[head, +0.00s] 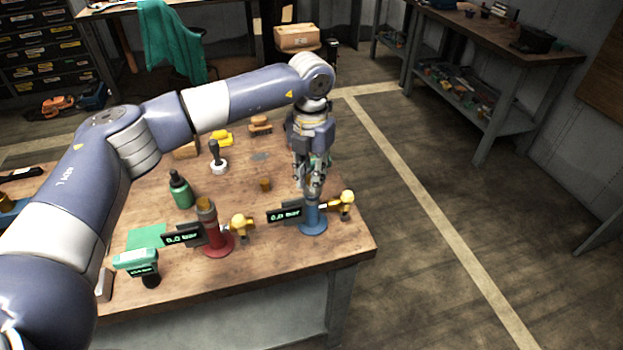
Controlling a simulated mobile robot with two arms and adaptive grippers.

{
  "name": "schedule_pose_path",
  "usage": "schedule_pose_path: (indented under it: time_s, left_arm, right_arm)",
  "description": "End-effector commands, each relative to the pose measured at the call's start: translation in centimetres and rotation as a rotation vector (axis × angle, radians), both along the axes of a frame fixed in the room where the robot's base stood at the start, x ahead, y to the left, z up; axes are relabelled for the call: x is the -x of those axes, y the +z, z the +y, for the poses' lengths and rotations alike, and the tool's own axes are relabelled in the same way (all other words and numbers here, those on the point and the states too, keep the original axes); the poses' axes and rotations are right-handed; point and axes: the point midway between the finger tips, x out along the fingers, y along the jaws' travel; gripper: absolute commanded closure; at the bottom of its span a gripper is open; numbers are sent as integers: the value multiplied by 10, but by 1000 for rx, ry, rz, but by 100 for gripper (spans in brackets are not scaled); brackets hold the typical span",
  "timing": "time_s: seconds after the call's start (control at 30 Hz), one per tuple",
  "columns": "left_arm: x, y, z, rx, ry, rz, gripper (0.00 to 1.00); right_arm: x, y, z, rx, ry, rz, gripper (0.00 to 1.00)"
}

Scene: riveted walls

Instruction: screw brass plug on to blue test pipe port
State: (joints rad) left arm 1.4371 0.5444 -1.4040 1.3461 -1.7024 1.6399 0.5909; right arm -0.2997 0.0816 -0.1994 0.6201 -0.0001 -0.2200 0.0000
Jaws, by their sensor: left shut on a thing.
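The blue test pipe (313,221) stands upright near the front right corner of the workbench, with a 0.0 bar display (284,215) on its left and a yellow-brass valve (345,202) on its right. My left gripper (309,187) points down directly over its top port. Its fingers are shut on what appears to be the brass plug, which they mostly hide. I cannot tell whether the plug touches the port. A small loose brass-coloured piece (265,185) stands on the bench to the left. My right gripper is out of view.
A red test pipe (217,240) with a brass-coloured top stands to the left. A green bottle (180,190), a black-handled tool (217,160) and a teal handheld device (138,263) are also on the workbench (290,265). Floor is free to the right.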

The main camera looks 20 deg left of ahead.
Motion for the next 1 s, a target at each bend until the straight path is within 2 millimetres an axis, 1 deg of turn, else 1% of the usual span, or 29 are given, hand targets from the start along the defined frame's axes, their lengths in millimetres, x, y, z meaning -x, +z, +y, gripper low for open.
schedule_pose_path:
  time_s: [0.03, 0.1, 0.2, 0.57, 0.67, 1.0]
  left_arm:
    - [-1, 0, 0, 1, -50, -4, 100]
    - [-1, 1, 1, 1, -111, -4, 100]
    - [-1, 2, 1, 1, -163, -4, 100]
    - [-1, 2, 1, 1, -188, -4, 100]
    - [-1, 1, 1, 2, -264, -5, 100]
    - [-3, 1, 1, 2, -651, -6, 100]
  right_arm:
    - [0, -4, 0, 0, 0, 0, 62]
    - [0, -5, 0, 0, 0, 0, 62]
    - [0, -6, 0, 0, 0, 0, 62]
    - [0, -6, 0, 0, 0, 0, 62]
    - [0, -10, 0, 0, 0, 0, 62]
    - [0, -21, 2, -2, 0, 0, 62]
